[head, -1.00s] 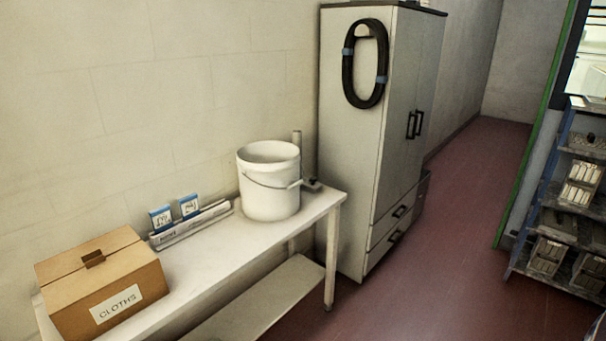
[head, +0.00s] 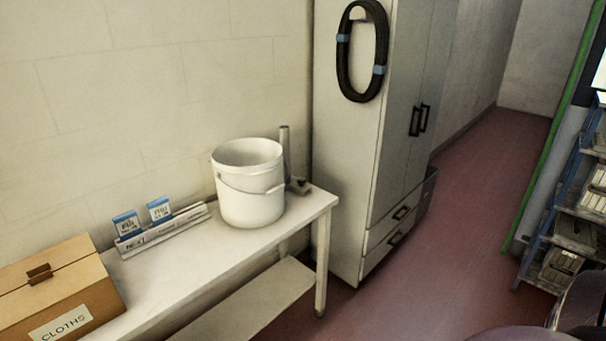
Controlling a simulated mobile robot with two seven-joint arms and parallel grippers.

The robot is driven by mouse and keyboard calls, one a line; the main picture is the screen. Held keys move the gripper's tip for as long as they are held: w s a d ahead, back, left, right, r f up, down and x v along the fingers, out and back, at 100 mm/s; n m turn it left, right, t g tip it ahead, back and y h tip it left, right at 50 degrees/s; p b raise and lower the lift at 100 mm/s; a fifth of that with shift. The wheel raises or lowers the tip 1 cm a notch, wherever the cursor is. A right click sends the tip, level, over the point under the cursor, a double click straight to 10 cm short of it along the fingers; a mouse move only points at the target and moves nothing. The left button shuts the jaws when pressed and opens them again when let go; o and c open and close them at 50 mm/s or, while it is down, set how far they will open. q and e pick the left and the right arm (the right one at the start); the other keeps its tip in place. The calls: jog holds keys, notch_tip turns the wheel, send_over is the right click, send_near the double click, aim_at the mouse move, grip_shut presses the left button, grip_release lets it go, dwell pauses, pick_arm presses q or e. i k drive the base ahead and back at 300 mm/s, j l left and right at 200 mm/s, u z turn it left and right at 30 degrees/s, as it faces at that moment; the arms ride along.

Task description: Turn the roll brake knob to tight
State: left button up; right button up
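No roll brake knob can be made out in the head view. A grey upright post on a small dark base (head: 285,155) stands on the white table behind the bucket; what it is cannot be told. Neither of my grippers can be made out in this view. Dark rounded shapes show at the bottom right corner, and I cannot tell what they are.
A white table (head: 180,285) along the wall holds a cloths box (head: 55,290), a rack with two blue-topped cards (head: 165,230) and a white bucket (head: 248,190). A tall cabinet (head: 345,140) carries a coiled hose (head: 343,75). Shelving (head: 545,235) stands right. Red floor (head: 450,230) between is clear.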

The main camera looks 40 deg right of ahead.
aim_at(301, 181)
jog(key=i+l, duration=0.1)
jog(key=l, duration=0.7)
jog(key=i+l, duration=0.1)
jog(key=l, duration=0.75)
